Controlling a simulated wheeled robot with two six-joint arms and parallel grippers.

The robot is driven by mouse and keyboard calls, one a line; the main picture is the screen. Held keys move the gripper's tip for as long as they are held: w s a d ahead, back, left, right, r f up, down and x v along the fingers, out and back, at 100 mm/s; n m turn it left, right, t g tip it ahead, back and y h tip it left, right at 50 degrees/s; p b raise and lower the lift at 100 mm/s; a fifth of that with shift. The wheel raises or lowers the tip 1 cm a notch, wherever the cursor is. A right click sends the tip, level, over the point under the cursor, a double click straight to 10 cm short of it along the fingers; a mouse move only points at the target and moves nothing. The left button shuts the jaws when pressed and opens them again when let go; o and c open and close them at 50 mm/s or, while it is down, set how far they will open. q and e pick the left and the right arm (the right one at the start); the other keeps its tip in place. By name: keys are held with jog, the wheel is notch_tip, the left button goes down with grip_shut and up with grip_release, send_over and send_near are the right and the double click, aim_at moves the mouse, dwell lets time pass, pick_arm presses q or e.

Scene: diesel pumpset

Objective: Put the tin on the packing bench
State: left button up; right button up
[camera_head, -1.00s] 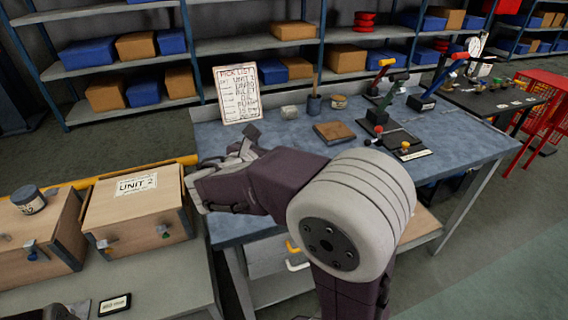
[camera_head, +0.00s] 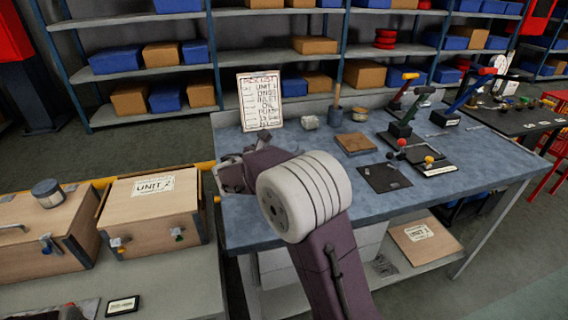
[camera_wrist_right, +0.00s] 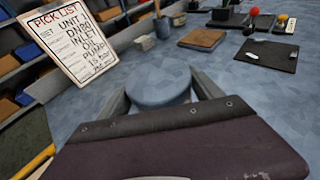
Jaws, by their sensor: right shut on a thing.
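My right gripper (camera_head: 232,176) reaches over the left front part of the blue-topped bench (camera_head: 480,152). In the right wrist view, its two fingers (camera_wrist_right: 160,95) are shut on a round tin with a blue-grey lid (camera_wrist_right: 158,87). The lid faces up toward the camera, and the tin's sides are mostly hidden. In the head view the tin is hidden by my gripper and arm. I cannot tell whether its base touches the bench top. My left gripper is not seen.
A pick list board (camera_head: 260,101) stands at the back left of the bench. A brown block (camera_head: 355,143), a pot (camera_head: 333,116) and a dark mat (camera_head: 385,178) lie to the right. A wooden Unit 2 box (camera_head: 152,210) and another lidded jar (camera_head: 47,193) are left.

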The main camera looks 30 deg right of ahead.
notch_tip(320, 180, down, 4)
jog(key=shift+b, duration=0.85)
jog(key=shift+r, duration=0.1)
jog(key=shift+f, duration=0.2)
jog(key=o, duration=1.9)
jog(key=shift+o, duration=0.2)
